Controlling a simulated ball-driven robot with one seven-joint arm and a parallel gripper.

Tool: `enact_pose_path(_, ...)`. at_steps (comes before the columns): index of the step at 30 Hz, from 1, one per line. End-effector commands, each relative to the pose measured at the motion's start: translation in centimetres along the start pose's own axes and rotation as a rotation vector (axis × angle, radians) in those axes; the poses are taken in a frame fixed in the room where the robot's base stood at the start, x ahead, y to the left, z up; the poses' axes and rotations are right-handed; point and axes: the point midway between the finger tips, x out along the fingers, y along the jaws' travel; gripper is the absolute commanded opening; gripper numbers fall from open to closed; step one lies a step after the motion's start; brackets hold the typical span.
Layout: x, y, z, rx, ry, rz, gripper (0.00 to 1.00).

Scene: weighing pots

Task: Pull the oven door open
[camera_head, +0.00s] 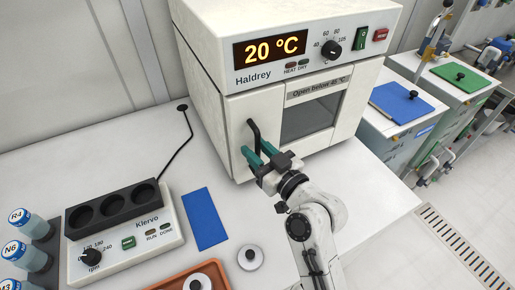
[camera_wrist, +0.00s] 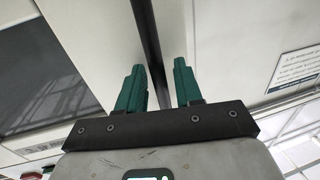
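The oven (camera_head: 215,60) is a white box labelled Haldrey with a lit display (camera_head: 270,48) reading 20 °C. Its door (camera_head: 240,108) is shut and has a dark window (camera_head: 310,118). A black upright bar handle (camera_head: 253,132) is on the door's left side. My gripper (camera_head: 250,157) is at the handle's lower part. In the wrist view the handle (camera_wrist: 146,35) runs between the two green fingers of my gripper (camera_wrist: 160,80). The fingers are apart, with a clear gap between the handle and the right one.
A label (camera_head: 318,88) on the door reads "Open below 45 °C". Carts with blue and green mats (camera_head: 460,77) stand at right.

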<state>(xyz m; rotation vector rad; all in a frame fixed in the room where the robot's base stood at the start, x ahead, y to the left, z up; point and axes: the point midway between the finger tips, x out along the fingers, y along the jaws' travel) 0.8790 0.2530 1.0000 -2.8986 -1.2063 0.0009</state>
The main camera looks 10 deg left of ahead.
Motion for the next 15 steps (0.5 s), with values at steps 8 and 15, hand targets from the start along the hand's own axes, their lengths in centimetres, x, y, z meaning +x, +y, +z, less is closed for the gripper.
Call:
enact_pose_path(8,-0.03,0.0,0.03,0.0,0.0,0.0,0.25)
enact_pose_path(15,-0.04,0.01,0.03,0.0,0.0,0.0,0.02)
